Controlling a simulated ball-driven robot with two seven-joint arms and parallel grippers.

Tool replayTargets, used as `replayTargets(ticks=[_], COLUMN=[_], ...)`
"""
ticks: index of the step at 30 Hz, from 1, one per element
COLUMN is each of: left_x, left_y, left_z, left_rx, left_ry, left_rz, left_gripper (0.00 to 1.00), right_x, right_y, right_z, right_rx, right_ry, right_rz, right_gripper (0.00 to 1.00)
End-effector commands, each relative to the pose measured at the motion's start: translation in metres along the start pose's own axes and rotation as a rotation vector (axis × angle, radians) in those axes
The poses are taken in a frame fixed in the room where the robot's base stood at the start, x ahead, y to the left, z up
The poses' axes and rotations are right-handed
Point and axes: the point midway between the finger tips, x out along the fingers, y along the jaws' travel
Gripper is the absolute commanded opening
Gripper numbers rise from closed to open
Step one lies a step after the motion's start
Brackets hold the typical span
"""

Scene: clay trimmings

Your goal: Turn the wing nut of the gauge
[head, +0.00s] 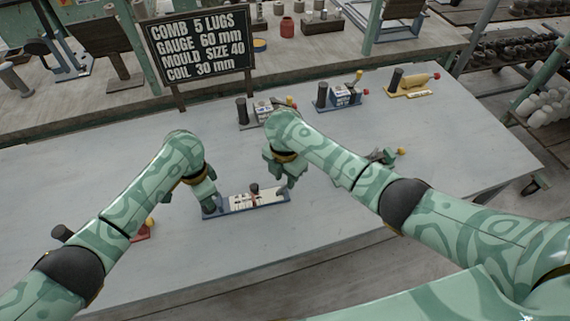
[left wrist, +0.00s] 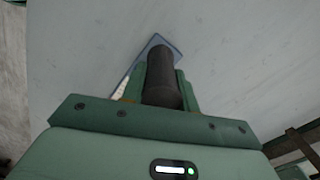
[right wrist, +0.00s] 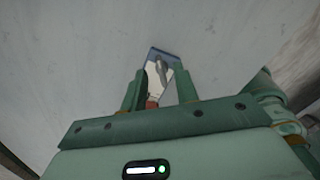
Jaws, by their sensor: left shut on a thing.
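The gauge (head: 270,198) is a narrow blue base with a white scale plate, lying on the grey table. A red marker (head: 253,197) with a small dark knob (head: 254,187) stands near its middle. My left gripper (head: 209,206) is shut on the black handle (left wrist: 160,75) at the gauge's left end. My right gripper (head: 280,180) is open above the gauge's right part. In the right wrist view, a grey metal piece (right wrist: 161,68) stands on the gauge beyond and between the open fingers. I cannot tell for certain whether it is the wing nut.
A sign board (head: 201,47) stands behind the table. Several tools with black handles sit at the back, including a blue one (head: 338,98) and a yellow one (head: 413,88). A red-and-yellow item (head: 146,229) lies by my left arm. The table front is clear.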

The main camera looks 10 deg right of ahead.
Motion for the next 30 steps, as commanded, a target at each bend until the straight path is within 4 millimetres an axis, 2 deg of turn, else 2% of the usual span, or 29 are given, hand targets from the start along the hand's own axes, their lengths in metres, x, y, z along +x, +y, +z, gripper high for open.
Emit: replayTargets(ticks=[6, 12, 17, 26, 27, 30], left_x=[0.000, -0.001, -0.001, -0.001, -0.001, -0.001], left_y=[0.000, 0.000, 0.000, 0.000, 0.000, 0.000], left_z=[0.000, 0.000, 0.000, -0.001, -0.001, -0.001], left_rx=[0.000, 0.000, 0.000, 0.000, 0.000, 0.000], left_ry=[0.001, 0.001, 0.001, 0.002, 0.002, 0.001], left_rz=[-0.001, -0.001, -0.001, 0.000, 0.000, 0.000], left_gripper=[0.00, 0.00, 0.00, 0.00, 0.33, 0.55], right_x=[-0.053, -0.087, -0.096, -0.096, -0.096, -0.096], right_y=[0.001, 0.000, 0.000, 0.000, 0.000, 0.000], right_z=[0.001, 0.001, 0.001, 0.001, 0.001, 0.001], right_rx=[-0.001, -0.001, 0.001, 0.001, 0.000, 0.000], right_ry=[-0.002, -0.002, -0.002, -0.002, -0.002, -0.001], right_rz=[0.005, 0.001, 0.001, 0.000, 0.000, 0.000], right_gripper=[0.30, 0.30, 0.30, 0.30, 0.30, 0.30])
